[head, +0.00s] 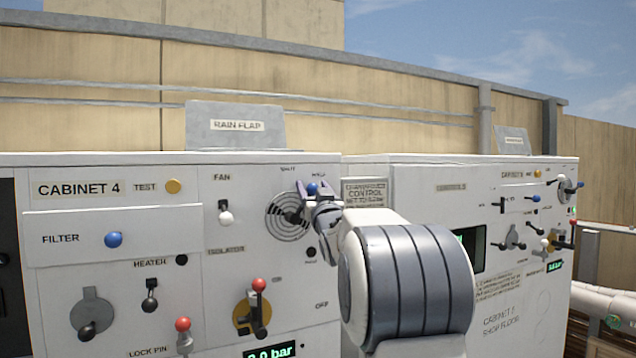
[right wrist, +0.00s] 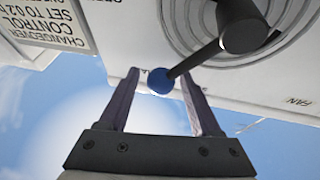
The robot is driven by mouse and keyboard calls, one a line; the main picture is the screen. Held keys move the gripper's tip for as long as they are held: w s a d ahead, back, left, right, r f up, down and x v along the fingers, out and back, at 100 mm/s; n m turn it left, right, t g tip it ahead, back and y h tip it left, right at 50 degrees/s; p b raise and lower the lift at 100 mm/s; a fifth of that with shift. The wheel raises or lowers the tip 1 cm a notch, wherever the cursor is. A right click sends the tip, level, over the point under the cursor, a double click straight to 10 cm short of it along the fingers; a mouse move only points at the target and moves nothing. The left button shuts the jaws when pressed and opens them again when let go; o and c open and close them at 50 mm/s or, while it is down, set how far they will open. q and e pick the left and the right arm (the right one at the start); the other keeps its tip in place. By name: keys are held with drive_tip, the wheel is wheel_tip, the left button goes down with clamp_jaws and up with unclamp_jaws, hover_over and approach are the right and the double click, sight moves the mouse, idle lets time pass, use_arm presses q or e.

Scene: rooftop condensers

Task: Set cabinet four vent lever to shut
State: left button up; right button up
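Cabinet 4 (head: 160,225) is a white panel at the left and middle of the head view. Its vent has a round dark grille (head: 284,222) and a lever ending in a blue ball knob (head: 313,188). Small labels above the grille are too blurred to read surely. My right gripper (head: 317,190) is at the knob. In the right wrist view the blue knob (right wrist: 160,81) sits between the open fingers (right wrist: 160,76), with gaps on both sides; the dark lever shaft (right wrist: 196,60) runs up to its hub. My right arm hides part of the panel. My left gripper is not in view.
Nearby on cabinet 4 are a white-knobbed fan switch (head: 226,217), a red-knobbed isolator lever (head: 258,300) and a blue filter knob (head: 114,240). A changeover control sign (head: 365,191) is just right of the gripper. Another cabinet (head: 510,300) stands at the right.

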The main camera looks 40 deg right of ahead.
clamp_jaws()
idle(1.2)
